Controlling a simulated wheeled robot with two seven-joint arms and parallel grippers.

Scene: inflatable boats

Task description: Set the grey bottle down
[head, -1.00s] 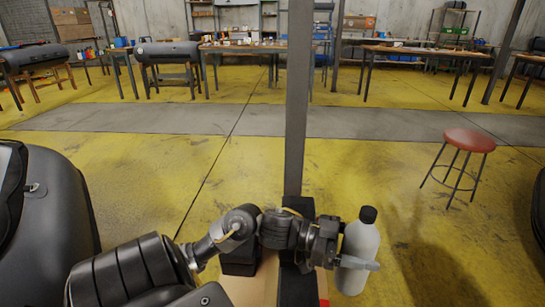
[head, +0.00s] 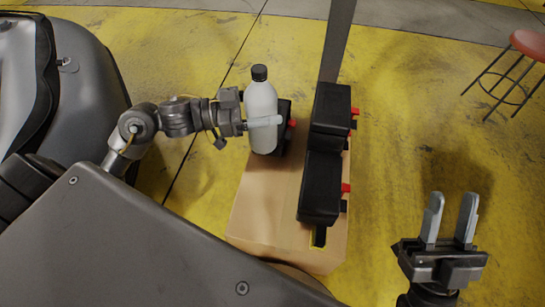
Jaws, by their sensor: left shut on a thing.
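The grey bottle (head: 262,107) with a black cap is upright in the head view, left of the middle. My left gripper (head: 263,121) is shut on it around its middle, coming from the left. The bottle's base overlaps the far left part of a cardboard box (head: 262,208) in the picture; I cannot tell whether it touches the top. My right gripper (head: 450,217) is at the lower right, its two fingers apart and pointing up, with nothing between them.
Black cases with red parts stand on the box: two at its right (head: 330,112) (head: 321,187) and one partly hidden behind the bottle (head: 285,120). A grey post (head: 337,40) rises behind. A dark inflatable boat (head: 85,80) is left; a red stool (head: 529,43) stands far right.

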